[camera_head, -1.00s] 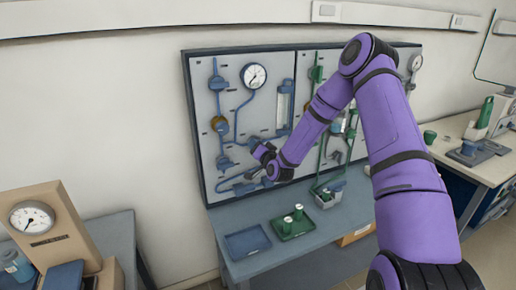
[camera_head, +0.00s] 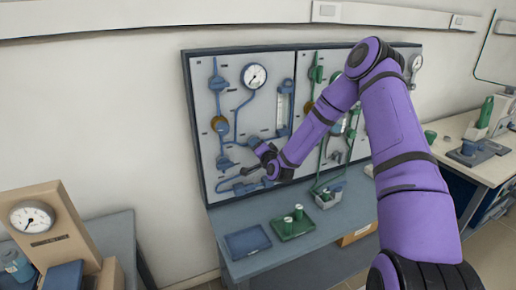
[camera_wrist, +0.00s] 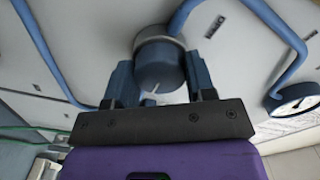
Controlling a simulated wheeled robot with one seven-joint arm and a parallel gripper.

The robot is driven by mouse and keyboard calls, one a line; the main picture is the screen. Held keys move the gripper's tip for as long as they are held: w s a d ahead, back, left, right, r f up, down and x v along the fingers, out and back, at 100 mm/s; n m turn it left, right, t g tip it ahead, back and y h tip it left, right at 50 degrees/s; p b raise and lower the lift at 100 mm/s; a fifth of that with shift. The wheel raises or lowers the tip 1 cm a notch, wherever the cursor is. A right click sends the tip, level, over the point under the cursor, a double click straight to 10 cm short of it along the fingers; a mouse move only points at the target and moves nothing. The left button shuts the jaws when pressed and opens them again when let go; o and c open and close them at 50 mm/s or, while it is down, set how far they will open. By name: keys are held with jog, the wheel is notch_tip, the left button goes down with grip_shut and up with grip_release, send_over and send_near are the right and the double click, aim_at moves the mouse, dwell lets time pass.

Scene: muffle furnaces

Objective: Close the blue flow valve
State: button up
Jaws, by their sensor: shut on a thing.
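The blue flow valve shows in the wrist view as a round blue knob (camera_wrist: 158,65) with a grey collar and a short white mark on its face. My gripper (camera_wrist: 160,90) has one finger on each side of the knob and is shut on it. In the head view my gripper (camera_head: 258,151) is at the lower middle of the left panel (camera_head: 203,100), below the clear blue flow tube (camera_head: 283,112).
Blue pipes and a round gauge (camera_head: 254,76) are on the panel around my gripper. Below, the bench holds a blue tray (camera_head: 248,242) and a green tray (camera_head: 293,228) with small green-and-white items. A panel with green pipes (camera_head: 318,75) is to the right, partly behind my arm.

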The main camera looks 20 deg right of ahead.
jog(key=shift+f, duration=0.1)
jog(key=o, duration=0.9)
jog(key=shift+o, duration=0.2)
jog(key=shift+s, duration=0.1)
jog(key=s, duration=1)
jog(key=shift+s, duration=0.35)
